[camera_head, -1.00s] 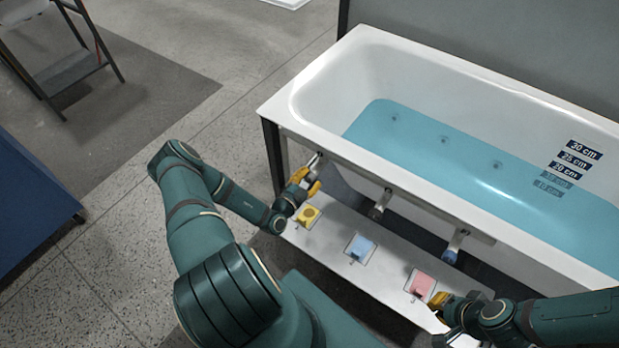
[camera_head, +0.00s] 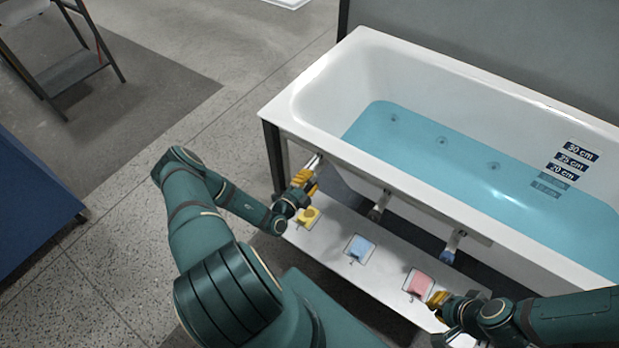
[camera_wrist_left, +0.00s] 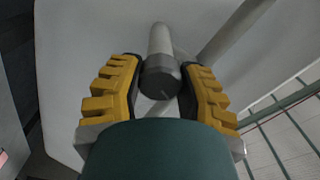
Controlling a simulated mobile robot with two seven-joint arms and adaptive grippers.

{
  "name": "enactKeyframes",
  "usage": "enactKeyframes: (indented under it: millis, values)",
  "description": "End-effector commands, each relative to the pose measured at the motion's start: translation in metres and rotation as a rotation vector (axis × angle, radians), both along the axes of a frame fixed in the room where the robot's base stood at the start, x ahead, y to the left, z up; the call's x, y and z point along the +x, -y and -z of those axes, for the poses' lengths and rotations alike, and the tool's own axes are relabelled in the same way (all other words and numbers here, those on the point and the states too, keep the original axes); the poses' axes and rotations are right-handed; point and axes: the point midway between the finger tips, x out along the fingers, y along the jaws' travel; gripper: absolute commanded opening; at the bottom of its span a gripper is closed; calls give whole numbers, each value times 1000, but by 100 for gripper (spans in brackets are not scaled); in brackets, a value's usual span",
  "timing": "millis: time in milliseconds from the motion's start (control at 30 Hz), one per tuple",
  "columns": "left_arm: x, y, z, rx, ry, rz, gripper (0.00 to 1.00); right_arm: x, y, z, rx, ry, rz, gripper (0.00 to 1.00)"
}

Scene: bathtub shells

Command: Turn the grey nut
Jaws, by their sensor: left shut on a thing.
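The grey nut (camera_wrist_left: 160,78) shows in the left wrist view as a dark grey collar at the end of a pale pipe (camera_wrist_left: 160,40). My left gripper (camera_wrist_left: 162,90) has its two yellow-padded fingers on either side of the nut and is shut on it. In the head view my left gripper (camera_head: 303,181) is at the leftmost pipe under the tub's rim, and its fingers hide the nut there. My right gripper (camera_head: 437,299) is beside the pink block at the lower right; whether its fingers are open or shut is unclear.
The white bathtub (camera_head: 330,75) holds blue water (camera_head: 430,155). Two more pipe ends (camera_head: 380,205) (camera_head: 453,245) hang under its rim. On the white shelf (camera_head: 385,265) below sit a yellow block (camera_head: 308,216), a blue block (camera_head: 360,247) and a pink block (camera_head: 418,283).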

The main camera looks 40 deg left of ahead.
Motion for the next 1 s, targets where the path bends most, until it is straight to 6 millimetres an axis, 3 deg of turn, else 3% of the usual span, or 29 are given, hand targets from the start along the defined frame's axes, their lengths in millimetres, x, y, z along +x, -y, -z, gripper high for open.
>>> enactKeyframes:
  millis: [1000]
  values:
    - [2, 1, -1, 904, -98, 2, 1, 4, 1, -35, -3, 9, 10, 0]
